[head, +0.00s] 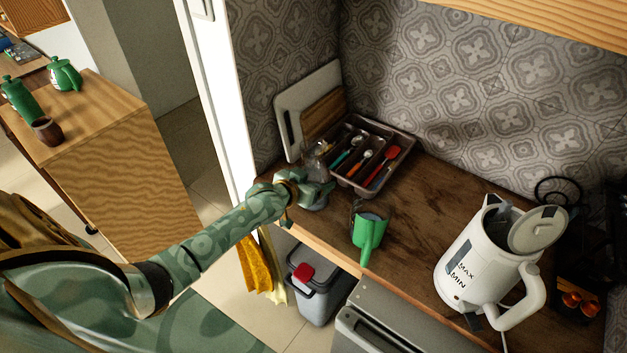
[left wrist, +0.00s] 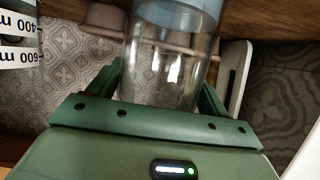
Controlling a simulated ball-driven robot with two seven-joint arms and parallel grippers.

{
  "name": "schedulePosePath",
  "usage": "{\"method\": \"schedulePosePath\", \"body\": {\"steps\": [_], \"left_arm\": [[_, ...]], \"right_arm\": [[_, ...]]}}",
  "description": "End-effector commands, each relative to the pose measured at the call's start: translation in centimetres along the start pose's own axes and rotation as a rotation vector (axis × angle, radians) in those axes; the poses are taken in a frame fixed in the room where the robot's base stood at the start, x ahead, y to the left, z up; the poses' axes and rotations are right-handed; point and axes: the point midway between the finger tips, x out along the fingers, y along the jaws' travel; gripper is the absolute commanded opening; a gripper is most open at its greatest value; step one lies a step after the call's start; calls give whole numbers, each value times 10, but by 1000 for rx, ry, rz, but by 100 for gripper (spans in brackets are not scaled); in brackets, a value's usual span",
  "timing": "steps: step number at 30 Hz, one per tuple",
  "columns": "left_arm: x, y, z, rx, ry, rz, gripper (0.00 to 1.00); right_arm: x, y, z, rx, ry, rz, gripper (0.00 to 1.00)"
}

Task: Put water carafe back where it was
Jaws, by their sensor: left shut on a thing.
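The water carafe (head: 318,160), of clear glass, shows at the left back of the wooden counter, partly hidden by my gripper. My left gripper (head: 313,190) is around it, beside the cutlery tray. In the left wrist view the carafe (left wrist: 168,70) sits between the two fingers (left wrist: 165,100), with a pale blue-grey part at the picture's top. My left gripper is shut on it. I cannot tell whether its base touches the counter. My right gripper is not in view.
A cutlery tray (head: 399,143) is right of the carafe, with cutting boards (head: 292,112) behind. A green jug (head: 368,238) stands near the front edge. A white kettle (head: 473,262) stands at right. Bare counter (head: 430,205) lies between. A bin (head: 318,290) is below.

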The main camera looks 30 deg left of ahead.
Motion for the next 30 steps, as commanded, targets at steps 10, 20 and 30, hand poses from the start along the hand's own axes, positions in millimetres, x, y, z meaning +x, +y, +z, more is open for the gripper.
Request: {"method": "schedulePosePath", "body": {"steps": [10, 20, 30], "left_arm": [[1, 0, 2, 0, -1, 0, 100], [-10, 1, -1, -1, -2, 1, 100], [-87, 1, -2, 0, -2, 1, 100]], "right_arm": [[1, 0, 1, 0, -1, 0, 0], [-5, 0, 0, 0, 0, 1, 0], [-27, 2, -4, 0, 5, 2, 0]]}}
